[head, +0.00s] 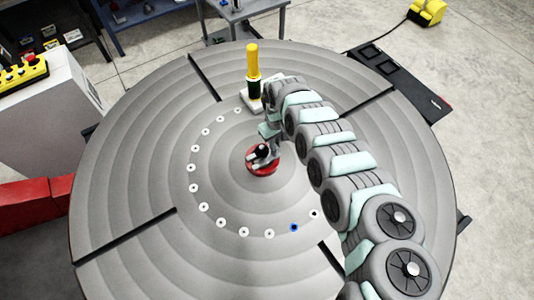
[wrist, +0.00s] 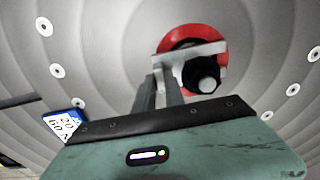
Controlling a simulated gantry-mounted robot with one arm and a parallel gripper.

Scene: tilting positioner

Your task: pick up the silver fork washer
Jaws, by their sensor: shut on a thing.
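The silver fork washer (wrist: 192,50) shows in the wrist view as a pale, slotted metal piece over a red disc (wrist: 172,40). A black knob with a white end (wrist: 204,76) sits at its slot and hides part of it. My gripper (wrist: 163,72) is shut on the near left end of the washer. In the head view my gripper (head: 271,152) is over the red disc (head: 264,170) at the middle of the round table. Whether the washer touches the disc or is clear of it, I cannot tell.
The round grey table (head: 130,170) has dark radial slots and a ring of small white-rimmed holes, one blue (head: 294,227). The table's left and front areas are clear.

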